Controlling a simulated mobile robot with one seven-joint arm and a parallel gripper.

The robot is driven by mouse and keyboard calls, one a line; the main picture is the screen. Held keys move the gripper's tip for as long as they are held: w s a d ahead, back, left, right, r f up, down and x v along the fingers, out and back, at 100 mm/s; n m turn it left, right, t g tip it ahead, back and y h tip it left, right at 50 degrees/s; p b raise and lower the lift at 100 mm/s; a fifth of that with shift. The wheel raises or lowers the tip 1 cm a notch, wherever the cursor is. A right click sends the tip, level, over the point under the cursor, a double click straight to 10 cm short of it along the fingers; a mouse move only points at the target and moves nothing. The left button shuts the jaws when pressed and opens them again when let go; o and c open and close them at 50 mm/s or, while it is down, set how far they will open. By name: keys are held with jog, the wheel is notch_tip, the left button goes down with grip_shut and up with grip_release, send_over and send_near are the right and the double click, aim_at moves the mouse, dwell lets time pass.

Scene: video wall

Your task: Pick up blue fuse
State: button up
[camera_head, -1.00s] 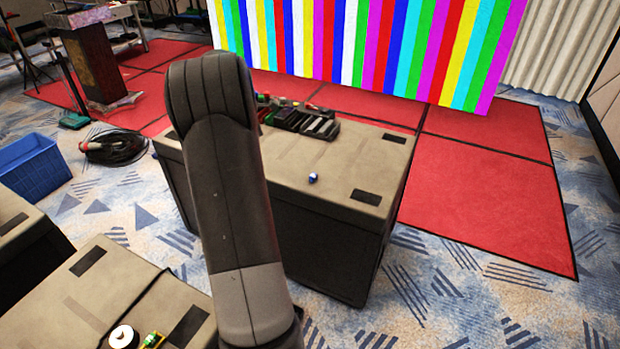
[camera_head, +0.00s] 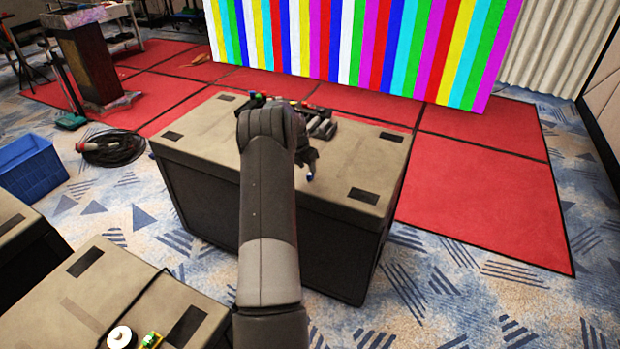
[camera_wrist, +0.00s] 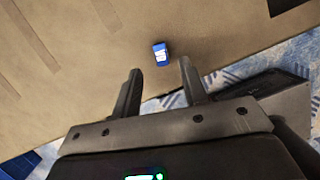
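The blue fuse (camera_wrist: 161,54) is a small blue piece with a white label. It lies on the beige top of the dark case (camera_head: 195,122), near the front edge. In the head view only a bit of the fuse (camera_head: 309,175) shows beside my gripper (camera_head: 309,168). In the wrist view my gripper (camera_wrist: 160,82) is open and empty. Its two fingers stand apart, and the fuse appears between and just beyond their tips, not touching either finger.
Several dark items (camera_head: 322,124) lie at the back of the case top, partly hidden by my arm. A blue crate (camera_head: 32,168) stands on the floor at left. Another case (camera_head: 90,300) with small items is in front. The case top right of my gripper is clear.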

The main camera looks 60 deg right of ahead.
aim_at(309, 174)
jog(key=shift+x, duration=2.7)
jog(key=shift+a, duration=0.15)
jog(key=shift+c, duration=0.2)
grip_shut()
